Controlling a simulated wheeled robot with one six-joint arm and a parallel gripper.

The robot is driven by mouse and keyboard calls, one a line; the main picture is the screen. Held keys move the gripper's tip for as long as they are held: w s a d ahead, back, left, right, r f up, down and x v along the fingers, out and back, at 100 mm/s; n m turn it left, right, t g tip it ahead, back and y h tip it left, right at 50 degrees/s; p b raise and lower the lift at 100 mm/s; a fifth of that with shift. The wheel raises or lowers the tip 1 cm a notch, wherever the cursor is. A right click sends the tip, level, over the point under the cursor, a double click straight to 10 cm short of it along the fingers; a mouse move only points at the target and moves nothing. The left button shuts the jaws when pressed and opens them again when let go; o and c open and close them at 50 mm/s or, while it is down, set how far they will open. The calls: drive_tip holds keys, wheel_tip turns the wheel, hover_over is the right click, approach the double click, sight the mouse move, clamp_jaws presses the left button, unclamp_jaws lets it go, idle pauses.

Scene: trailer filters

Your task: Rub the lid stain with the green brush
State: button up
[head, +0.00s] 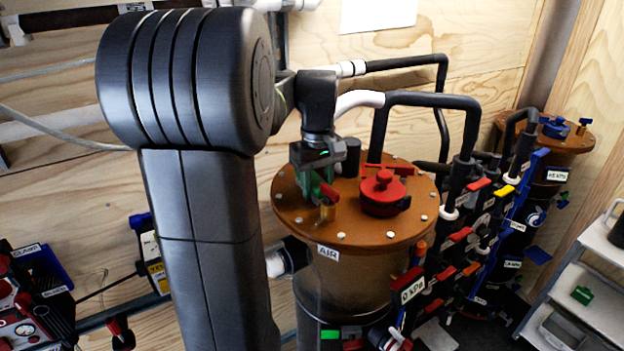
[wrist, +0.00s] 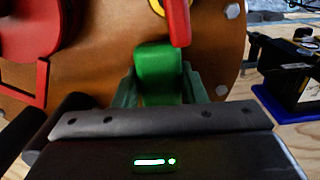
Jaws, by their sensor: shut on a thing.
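The orange-brown lid (head: 410,228) of the tank marked AIR is round with bolts at its rim; it fills much of the wrist view (wrist: 108,60). My gripper (head: 312,186) is over the left part of the lid. In the wrist view my gripper (wrist: 160,90) is shut on a green block-like piece, the green brush (wrist: 158,66). Its bristles are hidden, and I cannot tell whether it touches the lid. I cannot make out a stain on the lid.
A red-handled brass valve (head: 327,212) stands right beside the brush. A red cap (head: 383,190) is on the lid to the right. Black pipes (head: 430,99) rise behind it. Valves with coloured handles crowd the right side. A shelf (head: 575,300) stands at far right.

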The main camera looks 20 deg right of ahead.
drive_tip(key=shift+s, duration=0.25)
drive_tip(key=shift+f, duration=0.15)
drive_tip(key=shift+w+a+p, duration=0.1)
drive_tip(key=shift+w+a, duration=0.05)
drive_tip(key=shift+w, duration=1.05)
drive_tip(key=shift+w+a+p, duration=0.15)
drive_tip(key=shift+w+a, duration=0.05)
drive_tip(key=shift+w, duration=1.05)
drive_tip(key=shift+w+a+p, duration=0.1)
drive_tip(key=shift+w+a, duration=0.05)
drive_tip(key=shift+w, duration=1.05)
drive_tip(key=shift+r, duration=0.2)
drive_tip(key=shift+r, duration=3.05)
drive_tip(key=shift+r, duration=0.1)
drive_tip(key=shift+r, duration=1.4)
